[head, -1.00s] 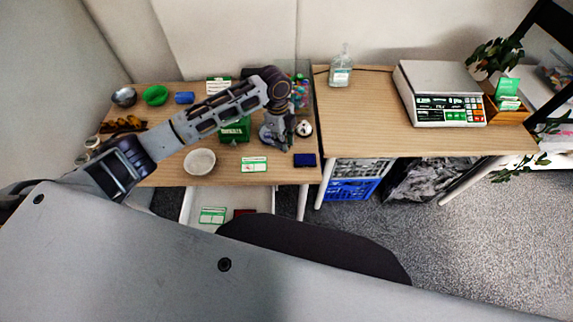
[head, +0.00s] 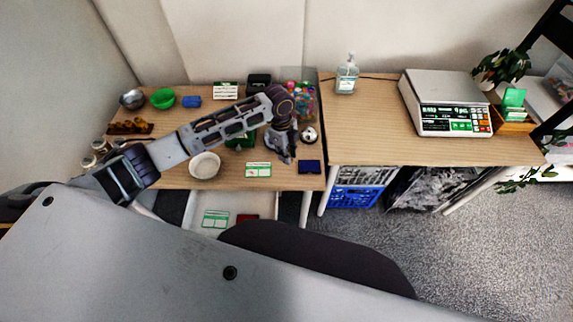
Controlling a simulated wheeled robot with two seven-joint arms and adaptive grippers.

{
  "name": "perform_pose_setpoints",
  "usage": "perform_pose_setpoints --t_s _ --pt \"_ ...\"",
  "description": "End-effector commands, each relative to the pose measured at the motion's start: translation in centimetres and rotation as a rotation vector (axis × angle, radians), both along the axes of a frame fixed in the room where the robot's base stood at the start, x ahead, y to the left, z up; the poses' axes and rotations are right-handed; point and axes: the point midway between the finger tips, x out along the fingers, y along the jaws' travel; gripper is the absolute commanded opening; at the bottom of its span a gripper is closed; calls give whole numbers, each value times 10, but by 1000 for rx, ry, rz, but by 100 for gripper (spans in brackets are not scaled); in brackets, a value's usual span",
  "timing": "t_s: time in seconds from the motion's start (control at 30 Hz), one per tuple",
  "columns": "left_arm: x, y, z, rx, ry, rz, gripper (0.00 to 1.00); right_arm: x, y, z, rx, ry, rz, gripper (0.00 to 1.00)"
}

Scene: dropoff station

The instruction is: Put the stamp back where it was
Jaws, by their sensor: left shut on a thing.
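My left gripper (head: 287,157) points down over the right part of the left table, left of a small silver bell and a dark blue pad (head: 309,167). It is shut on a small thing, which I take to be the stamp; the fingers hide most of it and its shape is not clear. A white card with green print (head: 258,169) lies on the table just left of and nearer than the fingertips. I cannot tell whether the held thing touches the table. My right gripper is not in view.
The silver bell (head: 309,134) and a clear box of colourful pieces (head: 300,97) stand close to the right of my arm. A white bowl (head: 205,165) stands to the left. An open drawer (head: 264,205) sits below the front edge. The right table (head: 370,135) has clear room.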

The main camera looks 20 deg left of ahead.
Motion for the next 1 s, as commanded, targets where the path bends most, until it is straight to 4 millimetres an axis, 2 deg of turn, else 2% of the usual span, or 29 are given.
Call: perform_pose_setpoints --t_s 0.1,0.2,0.4,0.67,1.0 --pt "-1 0 -16 2 2 1 4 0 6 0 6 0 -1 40" --pt "0 1 -25 2 2 2 4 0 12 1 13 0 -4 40" --pt "0 0 -28 1 0 1 4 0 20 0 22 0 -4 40" --pt "0 0 -30 1 1 1 4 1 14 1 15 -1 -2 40" --pt "-1 0 -62 2 2 1 4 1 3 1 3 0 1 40"
